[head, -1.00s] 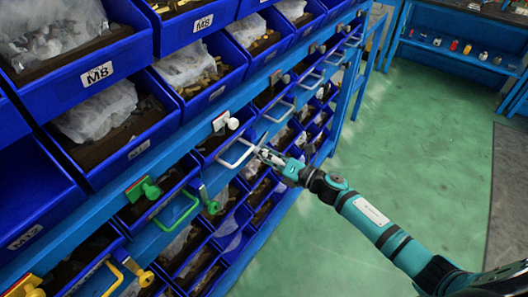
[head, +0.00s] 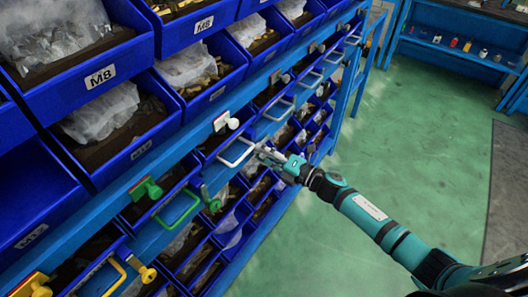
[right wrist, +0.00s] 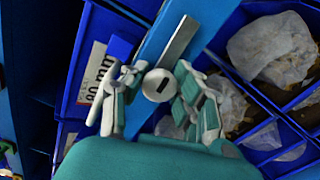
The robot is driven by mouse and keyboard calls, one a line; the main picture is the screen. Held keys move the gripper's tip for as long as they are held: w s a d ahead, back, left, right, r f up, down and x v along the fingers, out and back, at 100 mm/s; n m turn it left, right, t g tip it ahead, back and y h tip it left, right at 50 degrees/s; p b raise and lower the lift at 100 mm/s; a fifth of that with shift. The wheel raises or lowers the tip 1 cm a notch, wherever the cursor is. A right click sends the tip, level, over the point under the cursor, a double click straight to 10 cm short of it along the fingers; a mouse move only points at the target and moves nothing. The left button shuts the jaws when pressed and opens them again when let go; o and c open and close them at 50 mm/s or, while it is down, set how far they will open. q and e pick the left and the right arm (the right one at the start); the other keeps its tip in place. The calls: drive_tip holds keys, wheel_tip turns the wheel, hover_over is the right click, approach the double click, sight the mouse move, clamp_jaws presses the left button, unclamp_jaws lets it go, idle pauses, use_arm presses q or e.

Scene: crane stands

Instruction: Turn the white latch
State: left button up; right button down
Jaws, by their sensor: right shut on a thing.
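A white handle (head: 237,152) is on a drawer in the blue rack. A white latch (head: 231,124) is at its left end, on the rail. My right gripper (head: 263,153) is at the handle's right end and hides most of what it holds there. A flat grey bar (right wrist: 180,40) is beside the knob on the blue rail. My left gripper is not in view.
A green handle (head: 179,208) with green latches (head: 147,188) is nearer on the left. A yellow latch (head: 146,273) is at the lower left. Blue bins (head: 105,75) with bagged parts fill the rack.

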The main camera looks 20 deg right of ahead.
drive_tip(key=shift+w+d+r, duration=0.1)
drive_tip(key=shift+r, duration=0.05)
drive_tip(key=c, duration=0.9)
unclamp_jaws()
drive_tip(key=shift+c, duration=0.2)
drive_tip(key=v, duration=1.2)
